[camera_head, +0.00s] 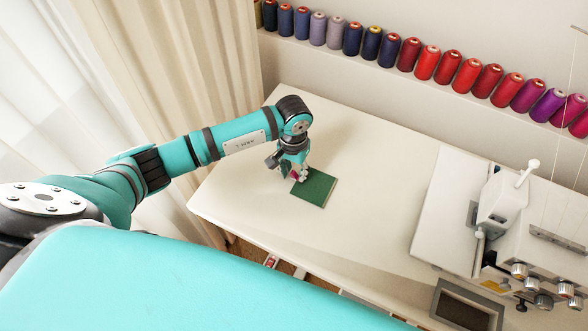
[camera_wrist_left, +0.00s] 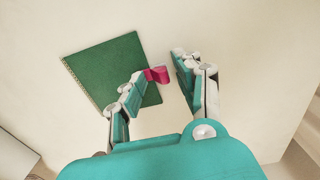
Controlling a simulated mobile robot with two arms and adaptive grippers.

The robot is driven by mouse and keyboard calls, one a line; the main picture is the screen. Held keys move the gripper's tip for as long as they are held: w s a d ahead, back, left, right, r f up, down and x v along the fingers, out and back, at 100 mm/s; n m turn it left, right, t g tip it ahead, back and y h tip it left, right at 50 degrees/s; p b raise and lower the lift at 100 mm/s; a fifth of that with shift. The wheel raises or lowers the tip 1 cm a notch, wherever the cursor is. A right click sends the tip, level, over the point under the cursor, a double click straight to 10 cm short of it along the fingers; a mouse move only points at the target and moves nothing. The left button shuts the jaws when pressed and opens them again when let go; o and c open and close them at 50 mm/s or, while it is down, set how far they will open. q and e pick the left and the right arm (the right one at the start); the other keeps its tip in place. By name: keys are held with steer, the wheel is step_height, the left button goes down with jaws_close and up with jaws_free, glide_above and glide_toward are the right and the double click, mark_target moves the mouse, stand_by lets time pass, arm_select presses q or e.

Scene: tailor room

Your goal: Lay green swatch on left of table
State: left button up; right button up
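The green swatch (camera_head: 318,188) lies flat on the left part of the white table (camera_head: 370,170). In the left wrist view the swatch (camera_wrist_left: 105,65) shows with a zigzag edge and a small pink tab (camera_wrist_left: 158,74) at its side nearest the fingers. My left gripper (camera_head: 297,175) is low over the swatch's left edge. In the left wrist view its fingers (camera_wrist_left: 161,68) stand apart, with the tab between them, close to or touching the left finger. A gap shows between the tab and the right finger. My right gripper is not in view.
A white sewing machine (camera_head: 455,215) stands on the right of the table. Several coloured thread spools (camera_head: 425,62) line a shelf at the back. Cream curtains (camera_head: 180,60) hang at the left. The table around the swatch is clear.

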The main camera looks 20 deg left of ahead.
arm_select(q)
steer(key=shift+o, duration=0.4)
steer(key=shift+r, duration=0.1)
steer(key=shift+r, duration=0.2)
step_height(320, 180, up, 12)
steer(key=b, duration=0.3)
steer(key=shift+f, duration=0.15)
